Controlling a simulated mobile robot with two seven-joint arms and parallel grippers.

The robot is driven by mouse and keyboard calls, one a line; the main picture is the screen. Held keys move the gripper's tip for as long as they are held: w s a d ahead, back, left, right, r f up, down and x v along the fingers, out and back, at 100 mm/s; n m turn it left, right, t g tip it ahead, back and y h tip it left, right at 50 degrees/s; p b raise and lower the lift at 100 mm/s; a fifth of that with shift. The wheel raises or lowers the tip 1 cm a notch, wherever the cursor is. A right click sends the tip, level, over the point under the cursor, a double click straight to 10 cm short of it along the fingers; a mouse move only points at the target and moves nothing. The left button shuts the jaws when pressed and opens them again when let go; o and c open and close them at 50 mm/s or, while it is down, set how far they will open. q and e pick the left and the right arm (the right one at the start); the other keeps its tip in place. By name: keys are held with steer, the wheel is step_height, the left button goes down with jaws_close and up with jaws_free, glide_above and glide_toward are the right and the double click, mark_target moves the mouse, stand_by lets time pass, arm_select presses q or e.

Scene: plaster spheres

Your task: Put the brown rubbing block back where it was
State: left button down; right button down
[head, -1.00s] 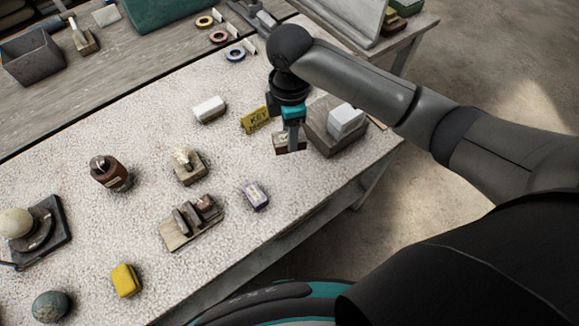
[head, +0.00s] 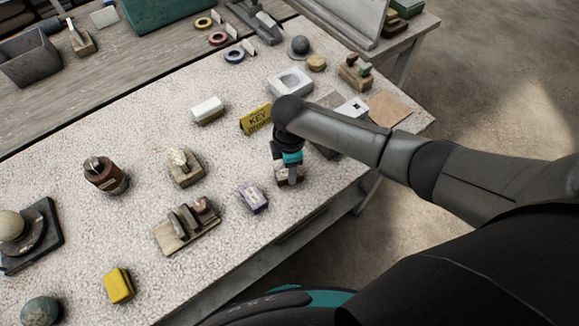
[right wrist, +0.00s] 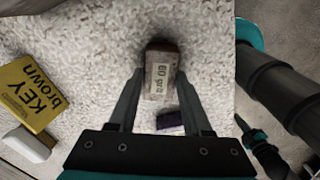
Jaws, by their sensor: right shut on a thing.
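The brown rubbing block (head: 283,178) is in my right gripper (head: 292,180), low over the speckled bench top near its front edge. In the right wrist view the brown block (right wrist: 160,72) shows a "60 grit" label and lies between the two fingers of my right gripper (right wrist: 160,82). I cannot tell whether its underside touches the bench. A yellow sign (head: 256,118) lies behind it; in the right wrist view the sign (right wrist: 30,92) reads "KEY brown".
A purple-and-white block (head: 253,197) stands close left of the held block. A wooden piece with upright parts (head: 187,226), a yellow block (head: 119,286) and a white block (head: 208,110) stand farther off. Bare bench lies between the sign and the purple block.

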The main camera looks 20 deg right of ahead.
steer(key=shift+c, duration=1.7)
jaws_free()
step_height(320, 180, up, 12)
steer(key=p, duration=0.2)
